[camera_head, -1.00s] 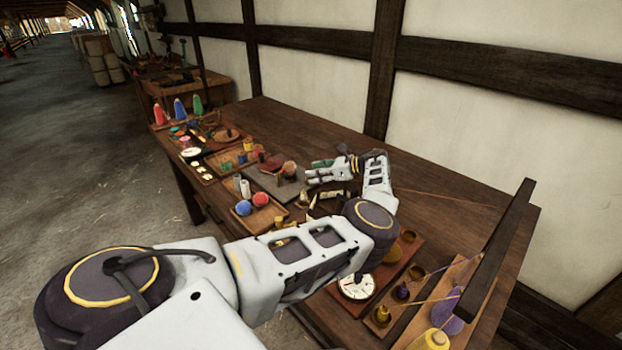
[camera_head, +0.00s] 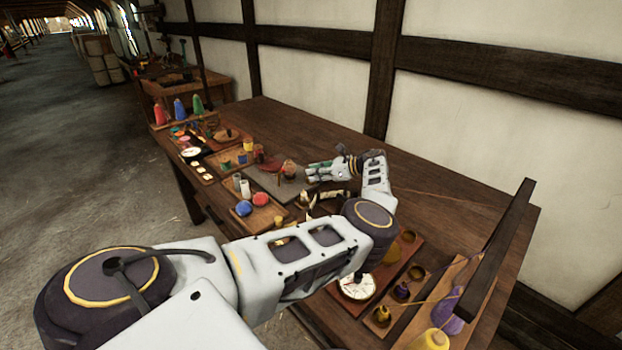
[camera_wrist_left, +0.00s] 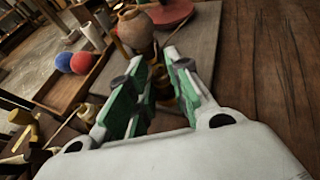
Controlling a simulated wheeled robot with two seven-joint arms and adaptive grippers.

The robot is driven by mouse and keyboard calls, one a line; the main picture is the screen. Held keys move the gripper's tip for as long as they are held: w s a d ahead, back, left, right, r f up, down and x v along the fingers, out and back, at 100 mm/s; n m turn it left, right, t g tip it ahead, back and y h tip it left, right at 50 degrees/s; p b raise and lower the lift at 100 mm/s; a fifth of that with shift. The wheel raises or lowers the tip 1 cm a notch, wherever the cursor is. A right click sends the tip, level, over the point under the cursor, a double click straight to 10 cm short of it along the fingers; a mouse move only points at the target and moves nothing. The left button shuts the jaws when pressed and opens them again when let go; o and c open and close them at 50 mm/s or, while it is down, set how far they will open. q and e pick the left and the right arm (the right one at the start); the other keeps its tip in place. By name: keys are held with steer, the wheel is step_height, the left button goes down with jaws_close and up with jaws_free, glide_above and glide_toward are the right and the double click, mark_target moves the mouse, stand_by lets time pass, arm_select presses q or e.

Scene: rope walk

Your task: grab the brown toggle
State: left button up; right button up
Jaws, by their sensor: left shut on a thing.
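My left gripper (camera_head: 313,171) is over the middle of the workbench, its fingers pointing left in the head view. In the left wrist view, the green-lined fingers of the gripper (camera_wrist_left: 155,64) are around a small brown piece (camera_wrist_left: 159,78), which I take to be the brown toggle. The fingers are shut on it, and they hide much of it. A round tan wooden knob or pot (camera_wrist_left: 135,29) stands just beyond the fingertips. My right gripper is not in view.
A grey mat (camera_wrist_left: 200,40) lies under the gripper. A tray with a blue ball (camera_head: 243,208) and a red ball (camera_head: 260,199) is near the front edge. A round white dial (camera_head: 357,287) and a purple spool sit at the right. The bench's back is largely clear.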

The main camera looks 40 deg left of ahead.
arm_select(q)
steer(key=shift+r, duration=0.1)
steer(key=shift+r, duration=0.55)
step_height(320, 180, up, 17)
steer(key=p, duration=0.2)
steer(key=shift+f, duration=0.15)
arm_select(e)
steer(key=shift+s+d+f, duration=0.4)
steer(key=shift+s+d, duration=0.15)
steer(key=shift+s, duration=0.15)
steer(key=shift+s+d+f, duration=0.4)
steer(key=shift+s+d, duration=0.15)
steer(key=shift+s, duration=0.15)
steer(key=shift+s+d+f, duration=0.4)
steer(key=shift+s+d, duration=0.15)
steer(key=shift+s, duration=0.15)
